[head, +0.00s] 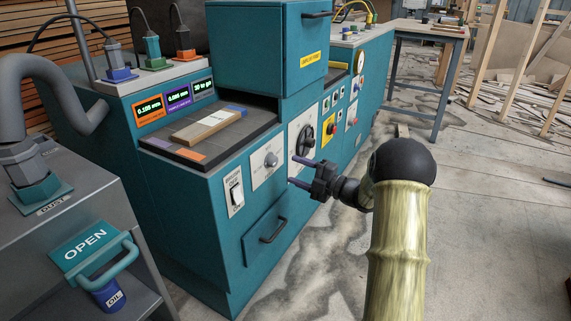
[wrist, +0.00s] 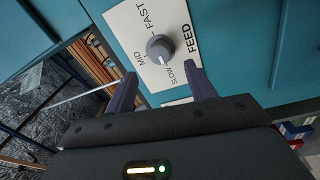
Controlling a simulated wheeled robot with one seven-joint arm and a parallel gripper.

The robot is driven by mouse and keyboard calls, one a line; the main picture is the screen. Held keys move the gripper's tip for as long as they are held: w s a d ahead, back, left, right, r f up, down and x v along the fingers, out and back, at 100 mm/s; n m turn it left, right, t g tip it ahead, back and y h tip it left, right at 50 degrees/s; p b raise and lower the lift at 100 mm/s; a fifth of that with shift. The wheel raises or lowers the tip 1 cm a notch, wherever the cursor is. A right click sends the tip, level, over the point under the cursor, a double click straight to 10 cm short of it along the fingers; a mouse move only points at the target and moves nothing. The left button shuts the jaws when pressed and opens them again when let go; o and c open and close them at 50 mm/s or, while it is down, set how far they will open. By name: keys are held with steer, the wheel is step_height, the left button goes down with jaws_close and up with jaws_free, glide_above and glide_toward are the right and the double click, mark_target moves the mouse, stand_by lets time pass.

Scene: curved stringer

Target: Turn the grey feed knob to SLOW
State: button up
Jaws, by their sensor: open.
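The grey feed knob (head: 270,159) sits on a pale plate on the front of the teal machine. In the wrist view, the knob (wrist: 160,47) is close ahead, with FAST, MID, SLOW and FEED printed around it. Its white mark is on the lower side, apparently between MID and SLOW and closer to SLOW. My gripper (head: 293,170) is open and empty, to the right of the knob in the head view. In the wrist view, my gripper's fingertips (wrist: 162,74) are spread below the knob, with no visible contact.
A BRUSHES switch (head: 235,193) is left of the knob, and a black rotary handle (head: 307,136) is to its right. A drawer with a handle (head: 273,230) is below. A wooden piece (head: 206,126) lies on the machine top.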

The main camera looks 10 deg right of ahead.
steer(key=p+v, duration=0.2)
steer(key=v, duration=0.9)
steer(key=shift+d, duration=0.1)
steer(key=w+a+r+m+h+p, duration=0.2)
steer(key=w+a+r+m+h, duration=0.15)
steer(key=m+h, duration=0.6)
steer(key=s+a+f+m+g+h+p, duration=0.1)
steer(key=s+a+m+g, duration=0.35)
steer(key=s, duration=0.45)
steer(key=s+a+f+m+g+h+p, duration=0.1)
steer(key=s+a+m+g, duration=0.25)
steer(key=s+m, duration=0.45)
steer(key=s+a+f+m+g+h+p, duration=0.1)
steer(key=s+a+m+g+h, duration=0.2)
steer(key=s, duration=0.8)
step_height(320, 180, up, 38)
steer(key=y+p, duration=0.1)
steer(key=p, duration=3.7)
steer(key=shift+w+a, duration=0.25)
steer(key=shift+a, duration=0.15)
